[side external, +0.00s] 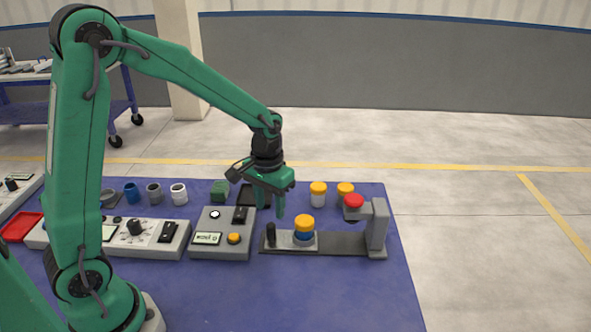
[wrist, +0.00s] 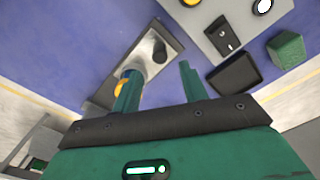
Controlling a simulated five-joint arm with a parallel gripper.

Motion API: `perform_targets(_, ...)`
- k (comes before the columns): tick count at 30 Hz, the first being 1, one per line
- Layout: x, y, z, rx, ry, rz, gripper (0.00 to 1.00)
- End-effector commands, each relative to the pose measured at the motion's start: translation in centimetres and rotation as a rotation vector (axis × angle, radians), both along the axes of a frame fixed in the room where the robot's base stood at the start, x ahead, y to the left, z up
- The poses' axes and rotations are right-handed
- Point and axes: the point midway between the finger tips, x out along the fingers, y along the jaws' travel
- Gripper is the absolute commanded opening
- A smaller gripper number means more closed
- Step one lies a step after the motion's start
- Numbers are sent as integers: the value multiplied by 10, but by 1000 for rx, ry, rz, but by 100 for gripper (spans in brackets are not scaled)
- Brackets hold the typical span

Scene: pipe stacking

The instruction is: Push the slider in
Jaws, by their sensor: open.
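The slider (side external: 285,240) is a light grey plate on a dark rail (side external: 340,243), at the rail's left end. A black upright handle (side external: 270,235) stands at its left end. A stacked piece with a yellow-orange top (side external: 304,222) and blue lower part sits on the slider. The handle (wrist: 160,54) also shows in the wrist view, beyond the fingers. My gripper (side external: 295,216) is open and empty, above and close to the slider. In the wrist view my gripper (wrist: 158,82) has its fingers apart; the left finger partly hides the yellow-orange top (wrist: 124,84).
A grey press (side external: 377,228) with a red knob (side external: 353,201) stands at the rail's right end. Yellow-topped pieces (side external: 318,194) stand behind. A control box (side external: 221,233) is left of the rail. A green block (side external: 220,190) and dark tray (side external: 249,194) lie behind it. The blue table's front is clear.

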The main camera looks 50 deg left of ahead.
Motion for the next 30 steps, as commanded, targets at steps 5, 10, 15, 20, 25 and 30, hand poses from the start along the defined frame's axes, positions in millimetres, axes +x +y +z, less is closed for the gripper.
perform_targets(5, 0, 0, -1, 0, 0, 1, 43)
perform_targets(10, 0, 0, -8, 0, 1, 0, 43)
perform_targets(15, -1, 0, -25, 0, 4, 0, 43)
perform_targets(20, -1, 0, -44, 0, 3, 0, 43)
perform_targets(25, 0, 0, -63, 0, 2, 0, 43)
perform_targets(30, 0, 0, -74, 0, 1, 0, 43)
